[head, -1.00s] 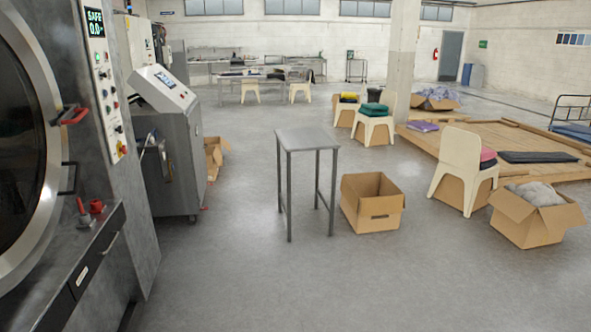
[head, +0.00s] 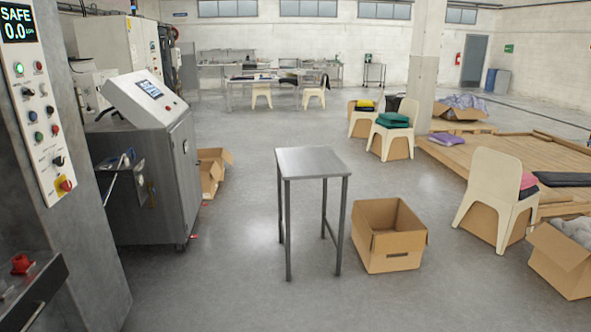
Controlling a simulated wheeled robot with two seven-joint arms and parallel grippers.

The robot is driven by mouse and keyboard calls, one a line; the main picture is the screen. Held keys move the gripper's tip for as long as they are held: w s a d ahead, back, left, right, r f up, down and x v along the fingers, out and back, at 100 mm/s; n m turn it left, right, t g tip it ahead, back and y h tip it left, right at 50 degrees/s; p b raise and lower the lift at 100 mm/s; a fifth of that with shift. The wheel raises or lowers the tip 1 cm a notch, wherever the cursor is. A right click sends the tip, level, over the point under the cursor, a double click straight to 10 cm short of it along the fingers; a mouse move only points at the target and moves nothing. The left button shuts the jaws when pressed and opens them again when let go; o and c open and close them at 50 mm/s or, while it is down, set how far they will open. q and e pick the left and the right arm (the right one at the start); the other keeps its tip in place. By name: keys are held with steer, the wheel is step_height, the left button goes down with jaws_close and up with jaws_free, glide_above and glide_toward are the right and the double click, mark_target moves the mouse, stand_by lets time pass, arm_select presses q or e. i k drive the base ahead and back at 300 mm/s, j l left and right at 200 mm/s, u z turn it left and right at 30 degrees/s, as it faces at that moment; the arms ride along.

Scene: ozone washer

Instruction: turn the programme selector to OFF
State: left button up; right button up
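The washer's white control panel (head: 37,110) is at the left edge in the head view. A display (head: 17,24) at its top reads SAFE 0.0. Below it are several lamps, buttons and small dark knobs. A black knob (head: 58,161) sits low on the panel, just above a red switch on a yellow plate (head: 65,185). The labels are too small to read, so I cannot tell which knob is the programme selector or where it points. Neither of my grippers is in view.
A grey cabinet with a tilted screen (head: 149,89) stands right of the panel. A metal side table (head: 310,162) and an open cardboard box (head: 391,255) stand ahead. A drawer unit with a red fitting (head: 21,264) is at lower left. The floor (head: 225,290) between is clear.

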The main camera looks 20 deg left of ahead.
mark_target(59, 161)
steer(key=i+u, duration=0.2)
steer(key=i, duration=0.3)
steer(key=i+l+u, duration=0.15)
steer(key=i, duration=0.3)
steer(key=i+l+u, duration=0.2)
steer(key=i, duration=0.3)
steer(key=i+l+u, duration=0.2)
steer(key=u, duration=0.2)
steer(key=i+l+u, duration=0.6)
steer(key=u, duration=0.2)
steer(key=i+l+u, duration=0.2)
steer(key=l+u, duration=0.15)
steer(key=l, duration=0.15)
steer(key=i+l+u, duration=0.1)
steer(key=l+u, duration=0.15)
steer(key=l, duration=0.2)
steer(key=i+l+u, duration=0.1)
steer(key=l+u, duration=0.15)
steer(key=l, duration=0.2)
